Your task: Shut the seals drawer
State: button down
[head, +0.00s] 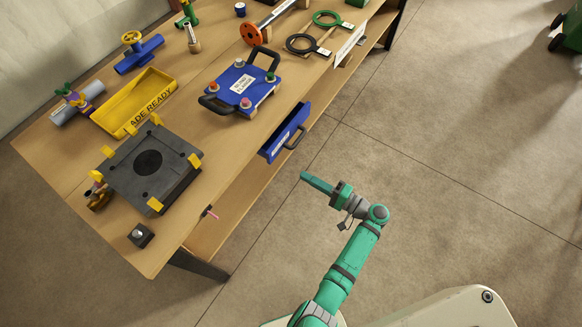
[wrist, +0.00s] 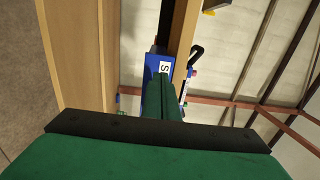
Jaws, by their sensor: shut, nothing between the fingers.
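A blue drawer (head: 285,133) with a dark handle and a white label stands partly pulled out from under the front edge of the workbench. My gripper (head: 304,176) is shut and empty, in front of the drawer to its lower right in the head view, apart from it. In the wrist view the closed green fingers (wrist: 162,82) point towards the blue drawer front (wrist: 152,66), where a white label with the letter S shows. The fingers hide part of the drawer front there.
The wooden workbench (head: 80,165) carries a dark fixture block (head: 128,183), a yellow tray (head: 110,122) and a blue plate with black handles (head: 228,98). A small black knob block (head: 141,236) sits near the front corner.

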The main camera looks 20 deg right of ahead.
aim_at(268, 155)
jog(key=x, duration=1.3)
jog(key=shift+w+a, duration=0.1)
jog(key=shift+w, duration=0.1)
